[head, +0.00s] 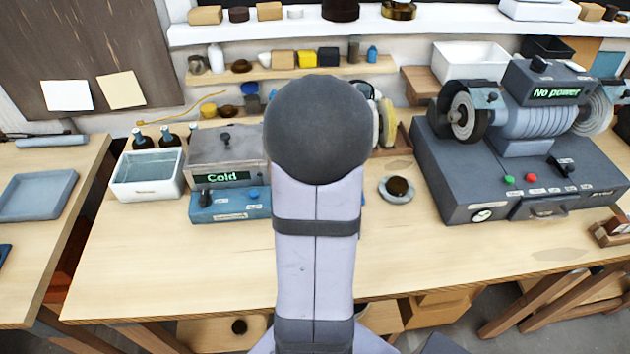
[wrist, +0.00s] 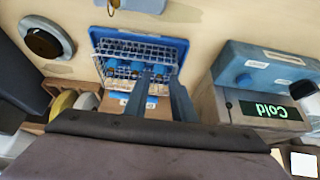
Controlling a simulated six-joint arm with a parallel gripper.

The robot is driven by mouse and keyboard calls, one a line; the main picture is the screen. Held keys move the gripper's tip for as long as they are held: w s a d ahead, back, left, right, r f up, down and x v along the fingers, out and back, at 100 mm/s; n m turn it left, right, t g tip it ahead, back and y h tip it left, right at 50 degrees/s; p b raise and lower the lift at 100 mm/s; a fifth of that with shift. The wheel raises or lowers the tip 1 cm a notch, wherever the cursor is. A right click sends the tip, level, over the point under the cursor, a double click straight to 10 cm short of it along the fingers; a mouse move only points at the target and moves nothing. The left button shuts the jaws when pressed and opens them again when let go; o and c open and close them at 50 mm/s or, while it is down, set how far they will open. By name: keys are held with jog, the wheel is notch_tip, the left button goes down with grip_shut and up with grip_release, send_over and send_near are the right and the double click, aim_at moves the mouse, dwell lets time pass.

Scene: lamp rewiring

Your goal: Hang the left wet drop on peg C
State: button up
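In the wrist view, my gripper (wrist: 160,78) has two grey-blue fingers with a gap between them. The fingertips are over a wire rack (wrist: 118,50) in a blue tray (wrist: 180,48). Small blue pieces and pale blocks show in or under the rack; I cannot tell whether any is a wet drop. I see nothing clearly held. No peg marked C can be made out in either view. In the head view, my arm hides the gripper and the rack.
A grey box reading "Cold" (head: 222,177) stands left of my arm, with a white basin (head: 147,187) beside it. A round dish with a dark pad (head: 397,189) lies to the right. A bench grinder (head: 530,120) reads "No power". The front of the table is clear.

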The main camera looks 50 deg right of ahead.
jog(key=shift+b+x, duration=1.55)
jog(key=shift+x, duration=0.95)
jog(key=shift+f, duration=0.1)
jog(key=c, duration=0.3)
jog(key=shift+c, duration=0.2)
notch_tip(320, 180, up, 8)
jog(key=p, duration=0.6)
jog(key=shift+f, duration=0.2)
